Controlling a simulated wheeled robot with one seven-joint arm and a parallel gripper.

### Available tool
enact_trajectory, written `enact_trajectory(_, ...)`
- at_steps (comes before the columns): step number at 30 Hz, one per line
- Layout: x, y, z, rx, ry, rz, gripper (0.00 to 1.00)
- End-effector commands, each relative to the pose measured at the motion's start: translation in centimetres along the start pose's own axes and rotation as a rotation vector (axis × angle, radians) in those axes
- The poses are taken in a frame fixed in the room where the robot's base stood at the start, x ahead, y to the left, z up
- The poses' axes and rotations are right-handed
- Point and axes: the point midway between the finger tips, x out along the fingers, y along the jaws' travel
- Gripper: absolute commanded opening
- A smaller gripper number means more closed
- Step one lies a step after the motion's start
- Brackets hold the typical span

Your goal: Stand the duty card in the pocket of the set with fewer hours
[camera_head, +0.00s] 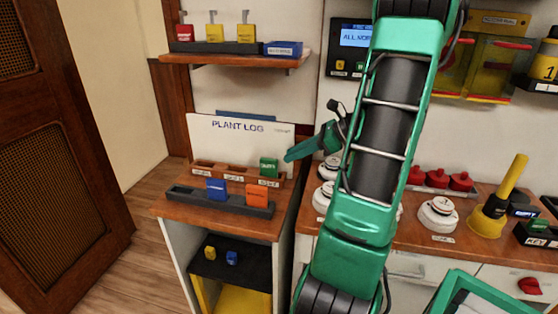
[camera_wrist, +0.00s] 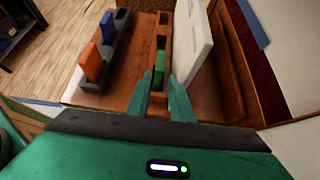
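A green card (camera_head: 268,167) stands at the right end of the wooden pocket rail (camera_head: 235,177) under the white PLANT LOG board (camera_head: 211,143). It also shows in the wrist view (camera_wrist: 159,66). A blue card (camera_head: 216,189) and an orange card (camera_head: 256,195) stand in a dark rack (camera_head: 190,196) in front. Small labels on the rail are too small to read, and I cannot tell which card is the duty card. My gripper (camera_head: 288,156) is open just right of the green card. In the wrist view its fingertips (camera_wrist: 160,80) point at the card, one toward each side; contact is unclear.
A wall shelf (camera_head: 235,60) above holds red and yellow cards and a blue box. A display panel (camera_head: 352,50) is partly behind my arm. Round white devices (camera_head: 438,214), red items and a yellow-handled tool (camera_head: 497,205) crowd the right counter. Open floor (camera_head: 120,240) lies left.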

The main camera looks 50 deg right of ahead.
Motion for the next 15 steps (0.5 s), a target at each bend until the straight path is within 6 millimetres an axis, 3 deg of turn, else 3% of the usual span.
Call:
enact_trajectory(6,-3.3,-0.1,0.0,0.000,0.000,-0.003,0.21)
enact_trajectory(15,-4.4,0.0,0.0,0.000,0.000,0.000,0.21)
